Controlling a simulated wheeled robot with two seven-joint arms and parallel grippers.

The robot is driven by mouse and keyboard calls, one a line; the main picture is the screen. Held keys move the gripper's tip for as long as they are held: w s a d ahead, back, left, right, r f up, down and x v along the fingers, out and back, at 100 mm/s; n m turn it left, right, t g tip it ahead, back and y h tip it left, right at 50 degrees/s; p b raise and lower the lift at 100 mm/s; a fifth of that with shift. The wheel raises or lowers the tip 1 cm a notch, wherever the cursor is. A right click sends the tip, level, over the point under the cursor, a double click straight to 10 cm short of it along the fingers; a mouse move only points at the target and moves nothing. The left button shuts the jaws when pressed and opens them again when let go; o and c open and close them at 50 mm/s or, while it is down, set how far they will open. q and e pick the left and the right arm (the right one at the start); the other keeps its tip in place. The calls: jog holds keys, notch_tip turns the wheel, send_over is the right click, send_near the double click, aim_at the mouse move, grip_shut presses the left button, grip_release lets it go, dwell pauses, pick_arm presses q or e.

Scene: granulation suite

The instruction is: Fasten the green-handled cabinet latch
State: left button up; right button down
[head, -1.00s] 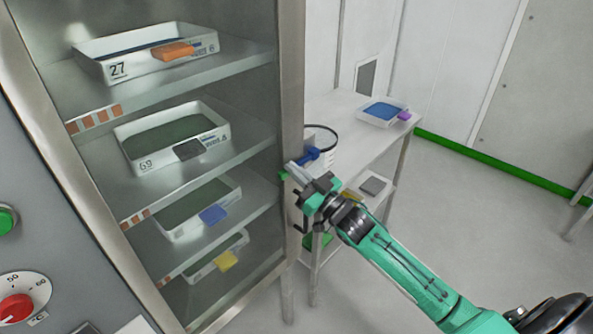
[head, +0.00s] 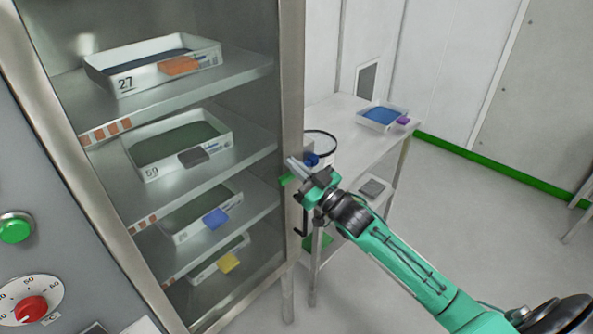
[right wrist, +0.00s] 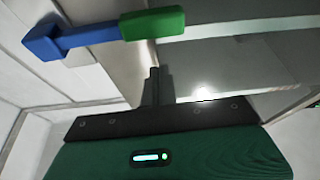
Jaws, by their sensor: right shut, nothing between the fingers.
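The cabinet latch shows in the right wrist view as a blue arm (right wrist: 88,38) running from a blue block at the left to a green handle (right wrist: 152,22). In the head view, its green handle (head: 286,180) shows beside the cabinet's front frame, and its blue part (head: 312,160) shows behind my gripper. My right gripper (head: 292,164) is shut and empty, with its fingertips between these two parts in the picture. In the right wrist view the shut fingers (right wrist: 155,84) stand below the green handle. I cannot tell whether they touch the latch. My left gripper is out of view.
The cabinet (head: 291,80) holds several white trays on shelves. A table (head: 345,112) behind carries a blue-filled tray (head: 381,117). The floor (head: 470,210) at the right is open.

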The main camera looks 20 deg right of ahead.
jog(key=b+v, duration=0.4)
jog(key=v, duration=0.6)
jog(key=shift+r, duration=0.1)
